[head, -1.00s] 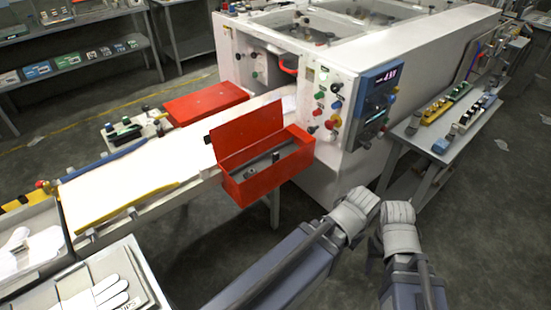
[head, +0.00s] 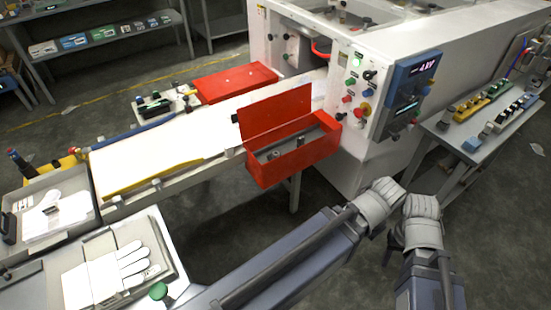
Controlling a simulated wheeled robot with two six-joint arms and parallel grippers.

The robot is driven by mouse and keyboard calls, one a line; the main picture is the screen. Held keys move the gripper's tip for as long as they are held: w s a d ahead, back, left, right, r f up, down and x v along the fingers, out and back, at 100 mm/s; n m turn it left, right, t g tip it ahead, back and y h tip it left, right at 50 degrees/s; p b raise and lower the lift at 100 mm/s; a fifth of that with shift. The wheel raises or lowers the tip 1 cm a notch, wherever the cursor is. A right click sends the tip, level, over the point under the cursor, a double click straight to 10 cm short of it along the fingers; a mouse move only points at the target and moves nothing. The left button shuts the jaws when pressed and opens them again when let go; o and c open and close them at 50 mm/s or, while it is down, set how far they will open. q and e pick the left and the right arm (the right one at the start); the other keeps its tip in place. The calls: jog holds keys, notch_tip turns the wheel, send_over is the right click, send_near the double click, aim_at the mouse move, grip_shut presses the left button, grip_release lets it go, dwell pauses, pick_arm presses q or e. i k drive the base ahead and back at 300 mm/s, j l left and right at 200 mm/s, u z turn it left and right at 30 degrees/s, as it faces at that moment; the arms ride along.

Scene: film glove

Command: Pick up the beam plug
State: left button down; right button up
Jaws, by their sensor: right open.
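I cannot make out a beam plug for certain. An open red box (head: 282,170) with its lid raised hangs at the side of the conveyor, and small grey metal parts (head: 300,141) lie inside it, too small to identify. My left gripper (head: 383,198) and my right gripper (head: 422,207) are close together in front of the machine, to the right of and below the red box. Both are apart from the box. The right one is open and no object shows in it. The left one's jaws are not clear.
The white machine (head: 470,50) has a blue control panel (head: 408,93). A white conveyor bed (head: 160,150) runs left from it. A white glove (head: 110,275) lies on a tray at lower left, near a green knob (head: 158,291). A side table (head: 485,140) stands right. The floor between is clear.

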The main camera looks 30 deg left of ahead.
aim_at(301, 139)
jog(key=i+l, duration=0.2)
jog(key=i, duration=0.25)
jog(key=i+l, duration=0.15)
jog(key=i, duration=0.3)
jog(key=i+l+u, duration=0.2)
jog(key=i+u, duration=0.15)
jog(key=u, duration=1.3)
